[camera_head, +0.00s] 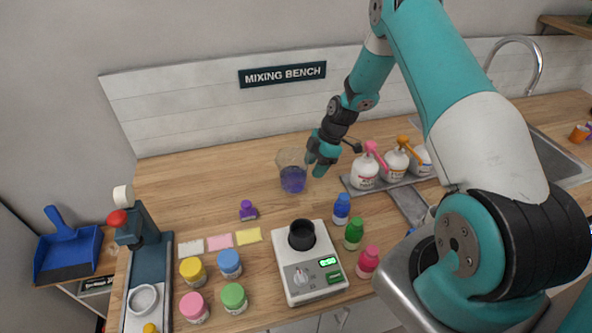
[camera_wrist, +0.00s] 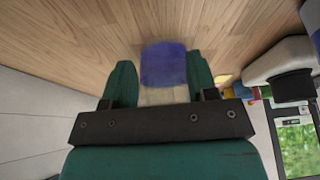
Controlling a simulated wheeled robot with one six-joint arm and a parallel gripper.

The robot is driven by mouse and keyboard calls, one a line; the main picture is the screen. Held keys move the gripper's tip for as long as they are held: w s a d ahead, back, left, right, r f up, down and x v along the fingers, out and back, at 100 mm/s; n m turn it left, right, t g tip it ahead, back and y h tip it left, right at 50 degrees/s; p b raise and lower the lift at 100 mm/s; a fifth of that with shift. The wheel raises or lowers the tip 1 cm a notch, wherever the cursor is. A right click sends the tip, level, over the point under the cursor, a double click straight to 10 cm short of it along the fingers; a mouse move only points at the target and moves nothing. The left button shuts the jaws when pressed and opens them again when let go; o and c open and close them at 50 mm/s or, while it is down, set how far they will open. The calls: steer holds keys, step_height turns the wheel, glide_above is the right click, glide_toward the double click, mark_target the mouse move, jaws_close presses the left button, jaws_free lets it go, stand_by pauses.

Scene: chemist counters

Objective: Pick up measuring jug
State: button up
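The measuring jug (camera_head: 292,174) is a clear vessel with blue-violet liquid in its lower part. It stands upright on the wooden counter near the back wall. My gripper (camera_head: 318,162) is low over the counter just to its right, tilted towards it. In the wrist view the jug's blue part (camera_wrist: 163,64) lies straight ahead, in line with the gap between the two green fingers of my gripper (camera_wrist: 161,80). The fingers are spread, one to each side. A pale, clear part of the jug shows between them. I cannot tell whether either finger touches it.
Pump bottles (camera_head: 365,171) stand on a grey tray right of my gripper. A small purple item (camera_head: 248,210) lies front left of the jug. A scale (camera_head: 311,275) with a black cup, small bottles (camera_head: 342,208) and coloured jars (camera_head: 229,263) fill the front. The counter left of the jug is clear.

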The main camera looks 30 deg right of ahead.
jaws_close()
steer(key=shift+r, duration=0.25)
